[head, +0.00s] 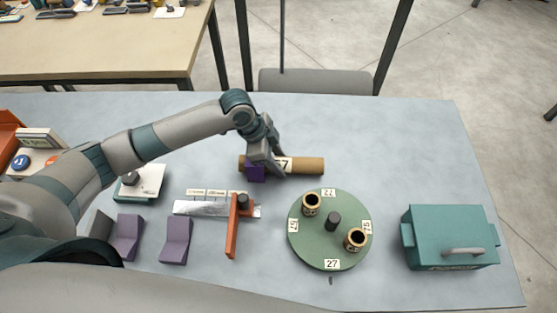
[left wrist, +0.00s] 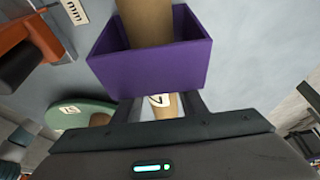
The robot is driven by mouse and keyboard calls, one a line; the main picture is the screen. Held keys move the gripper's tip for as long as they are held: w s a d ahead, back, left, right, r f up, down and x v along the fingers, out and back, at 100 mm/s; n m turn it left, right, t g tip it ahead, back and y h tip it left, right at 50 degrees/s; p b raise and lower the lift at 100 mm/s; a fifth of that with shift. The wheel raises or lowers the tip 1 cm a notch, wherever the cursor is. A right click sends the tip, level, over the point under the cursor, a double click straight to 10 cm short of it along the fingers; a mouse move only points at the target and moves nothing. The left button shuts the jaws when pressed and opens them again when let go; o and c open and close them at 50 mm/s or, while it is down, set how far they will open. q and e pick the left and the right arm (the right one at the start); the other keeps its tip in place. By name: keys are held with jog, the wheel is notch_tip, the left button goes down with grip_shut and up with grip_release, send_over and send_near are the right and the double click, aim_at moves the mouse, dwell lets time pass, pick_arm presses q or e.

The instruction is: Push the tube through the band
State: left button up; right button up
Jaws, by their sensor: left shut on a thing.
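The brown cardboard tube (head: 308,165) lies nearly level across the table in the head view, with a white label marked 7. My left gripper (head: 272,166) reaches down over its left part and is shut on it. The fingers (left wrist: 165,106) are on either side of the tube, close to the purple piece. I cannot tell which thing is the band. My right gripper is out of view.
A green turntable (head: 334,255) with two short tubes and a dark centre post stands right of centre. A teal box (head: 450,237) is at the right. An orange bar (head: 232,228) crosses a metal strip (head: 190,208). Two purple blocks (head: 175,240) (head: 128,237) stand left. The table's back right is clear.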

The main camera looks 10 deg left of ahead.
pick_arm(q)
jog(key=o, duration=1.2)
jog(key=shift+c, duration=0.2)
jog(key=shift+a+r, duration=0.2)
jog(key=shift+r, duration=0.2)
jog(key=b+v, duration=0.3)
jog(key=v, duration=1.3)
jog(key=shift+s+r, duration=0.15)
jog(key=shift+r, duration=0.1)
jog(key=shift+s+f, duration=0.1)
